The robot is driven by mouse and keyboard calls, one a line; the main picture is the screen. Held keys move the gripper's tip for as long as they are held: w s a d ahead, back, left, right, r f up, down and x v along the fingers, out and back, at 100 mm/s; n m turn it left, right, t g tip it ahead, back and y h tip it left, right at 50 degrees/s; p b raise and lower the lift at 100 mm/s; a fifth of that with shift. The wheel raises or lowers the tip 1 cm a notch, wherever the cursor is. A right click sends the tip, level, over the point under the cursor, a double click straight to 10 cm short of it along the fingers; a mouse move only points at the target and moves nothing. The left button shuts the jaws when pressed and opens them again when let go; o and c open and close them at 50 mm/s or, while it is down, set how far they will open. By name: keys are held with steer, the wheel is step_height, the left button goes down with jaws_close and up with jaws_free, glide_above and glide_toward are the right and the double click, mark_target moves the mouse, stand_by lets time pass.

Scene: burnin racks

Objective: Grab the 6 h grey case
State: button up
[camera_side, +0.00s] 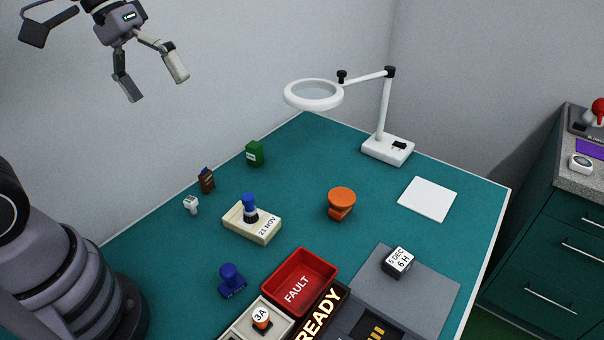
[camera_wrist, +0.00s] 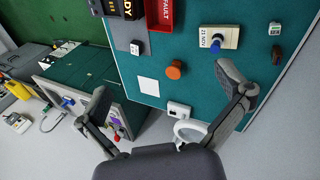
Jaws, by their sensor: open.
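The grey case (camera_side: 398,262) is a small dark box with a white top lettered "5 DEC 6 H". It sits on a grey mat (camera_side: 440,293) at the right front of the green table. In the wrist view it is a small block (camera_wrist: 135,47) near the mat's edge, its lettering too small to read. My gripper (camera_side: 153,80) is open and empty, high at the upper left in the side view, well away from the case. Its two spread fingers also show in the wrist view (camera_wrist: 166,88). Nothing hides the case's top.
A red FAULT tray (camera_side: 301,265), an orange knob-shaped item (camera_side: 341,200) and a beige "21 NOV" block (camera_side: 262,229) stand left of the case. A white magnifier lamp (camera_side: 386,149) rises at the back. A white square (camera_side: 428,198) lies flat behind the mat.

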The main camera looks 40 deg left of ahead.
mark_target(392, 256)
steer(key=w+d+f+n+g+h, duration=0.1)
steer(key=w+d+f+n+h, duration=0.4)
steer(key=w+d+f, duration=0.4)
steer(key=w+d+f+n+h, duration=0.3)
steer(key=w+d+f+n, duration=0.4)
steer(key=w+f, duration=0.35)
steer(key=f+n+t, duration=0.1)
steer(key=f+n, duration=0.1)
steer(key=f, duration=0.2)
steer(key=w+f+n, duration=0.1)
steer(key=f+n, duration=0.1)
steer(key=f, duration=0.3)
steer(key=w+d+f+n+t, duration=0.1)
steer(key=f+n, duration=0.1)
steer(key=f, duration=0.3)
steer(key=shift+t+h, duration=0.3)
steer(key=x, duration=0.7)
steer(key=shift+d+f, duration=0.1)
steer(key=shift+f, duration=0.05)
steer(key=shift+x, duration=3.1)
steer(key=shift+c, duration=0.4)
steer(key=c, duration=1.1)
